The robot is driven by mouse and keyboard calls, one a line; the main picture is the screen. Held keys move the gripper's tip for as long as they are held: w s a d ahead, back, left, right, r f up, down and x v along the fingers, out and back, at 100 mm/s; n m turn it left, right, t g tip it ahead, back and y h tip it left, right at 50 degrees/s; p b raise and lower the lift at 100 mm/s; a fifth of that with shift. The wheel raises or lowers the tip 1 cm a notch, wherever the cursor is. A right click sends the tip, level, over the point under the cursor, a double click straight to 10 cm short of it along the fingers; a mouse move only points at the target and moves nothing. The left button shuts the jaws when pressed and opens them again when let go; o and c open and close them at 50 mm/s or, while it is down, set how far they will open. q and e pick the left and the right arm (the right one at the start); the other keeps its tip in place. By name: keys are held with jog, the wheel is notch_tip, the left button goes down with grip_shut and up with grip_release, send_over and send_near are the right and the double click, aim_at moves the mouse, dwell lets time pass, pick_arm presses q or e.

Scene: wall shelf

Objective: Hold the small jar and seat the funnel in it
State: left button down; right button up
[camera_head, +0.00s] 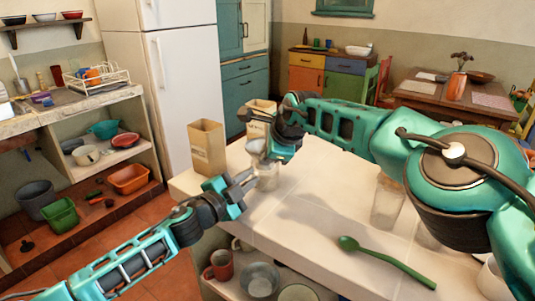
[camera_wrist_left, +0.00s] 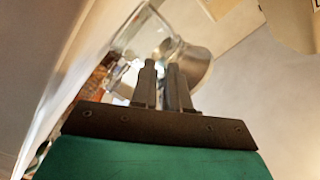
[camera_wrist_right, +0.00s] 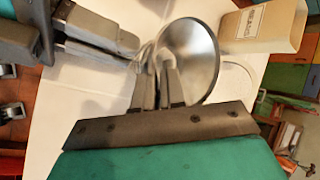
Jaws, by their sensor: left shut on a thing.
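The small jar (camera_head: 268,177) is clear glass and stands over the white counter near its left edge. My left gripper (camera_head: 247,181) is shut on it from the left; in the left wrist view the glass (camera_wrist_left: 143,35) shows beyond the fingers (camera_wrist_left: 165,85). The grey metal funnel (camera_wrist_right: 190,60) shows its wide mouth in the right wrist view. My right gripper (camera_wrist_right: 157,85) is shut on the funnel's rim. In the head view the funnel (camera_head: 255,147) is just above the jar, below my right gripper (camera_head: 265,155). Whether its spout is inside the jar is hidden.
A tan carton (camera_head: 207,150) stands behind on the counter's left, with another carton (camera_head: 262,108) behind my right gripper. A clear glass (camera_head: 387,203) and a green spoon (camera_head: 385,262) are on the right. The counter's middle is clear.

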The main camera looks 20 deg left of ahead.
pick_arm(q)
jog(key=shift+w+r, duration=0.1)
jog(key=shift+r, duration=0.4)
pick_arm(e)
jog(key=shift+s+f, duration=0.35)
jog(key=shift+f, duration=0.45)
pick_arm(q)
jog(key=shift+f, duration=0.1)
pick_arm(e)
jog(key=shift+w+r, duration=0.1)
jog(key=shift+r, duration=0.5)
pick_arm(q)
jog(key=shift+w, duration=0.1)
pick_arm(e)
jog(key=o, duration=0.3)
jog(key=shift+r, duration=0.25)
pick_arm(q)
jog(key=shift+f, duration=0.35)
pick_arm(e)
jog(key=shift+o, duration=0.2)
jog(key=shift+w+r, duration=0.1)
jog(key=shift+r, duration=2.85)
pick_arm(q)
jog(key=c, duration=1.1)
grip_release()
jog(key=shift+o, duration=0.2)
